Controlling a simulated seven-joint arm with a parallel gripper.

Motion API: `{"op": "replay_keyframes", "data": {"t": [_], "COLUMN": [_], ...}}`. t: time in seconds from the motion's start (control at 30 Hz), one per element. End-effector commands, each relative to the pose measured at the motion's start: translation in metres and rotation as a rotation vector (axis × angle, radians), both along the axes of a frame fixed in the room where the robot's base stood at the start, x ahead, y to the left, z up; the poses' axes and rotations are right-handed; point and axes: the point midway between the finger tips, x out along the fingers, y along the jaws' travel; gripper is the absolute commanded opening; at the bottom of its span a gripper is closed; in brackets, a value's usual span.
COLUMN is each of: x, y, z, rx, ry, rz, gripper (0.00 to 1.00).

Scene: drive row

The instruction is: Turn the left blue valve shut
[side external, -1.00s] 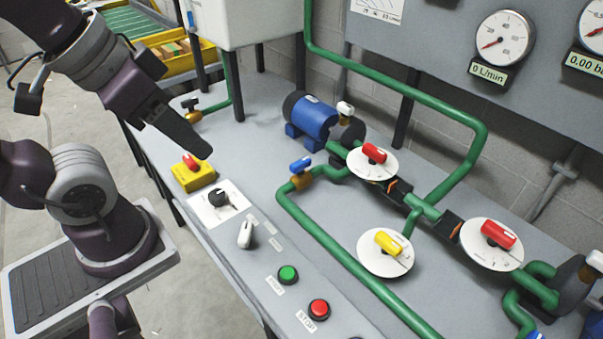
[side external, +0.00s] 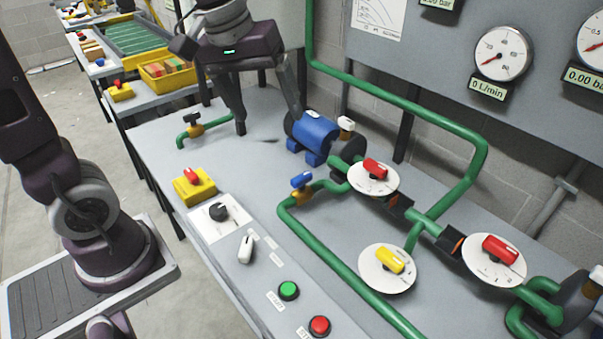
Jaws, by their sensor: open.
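The left blue valve (side external: 302,181) has a small blue lever handle on a brass body, set in the green pipe left of the middle of the bench. Its handle slants up to the right; I cannot tell whether it is along or across the pipe. My gripper (side external: 268,122) is open, with its two fingers spread and pointing down over the back left of the bench. It is up and to the left of the blue valve, apart from it. Nothing is between the fingers.
A blue pump (side external: 314,133) stands close to the right finger. A black-handled tap (side external: 194,124) is left of the gripper. A yellow box with a red switch (side external: 194,187), a black knob (side external: 218,211) and white dials with red (side external: 375,169) and yellow handles (side external: 390,260) surround the valve.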

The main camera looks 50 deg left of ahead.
Motion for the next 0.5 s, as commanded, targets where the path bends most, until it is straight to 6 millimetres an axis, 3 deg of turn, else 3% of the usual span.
{"op": "replay_keyframes", "data": {"t": [0.03, 0.1, 0.2, 0.3, 0.4, 0.5], "x": [0.033, 0.075, 0.124, 0.153, 0.166, 0.17], "y": [0.012, 0.031, 0.061, 0.086, 0.102, 0.11], "z": [-0.018, -0.049, -0.108, -0.168, -0.213, -0.236], "rx": [-0.036, -0.078, -0.112, -0.123, -0.122, -0.119], "ry": [0.055, 0.116, 0.193, 0.25, 0.285, 0.3], "rz": [0.12, 0.302, 0.552, 0.756, 0.888, 0.953], "gripper": [0.82, 0.82, 0.82, 0.82, 0.82, 0.82]}}
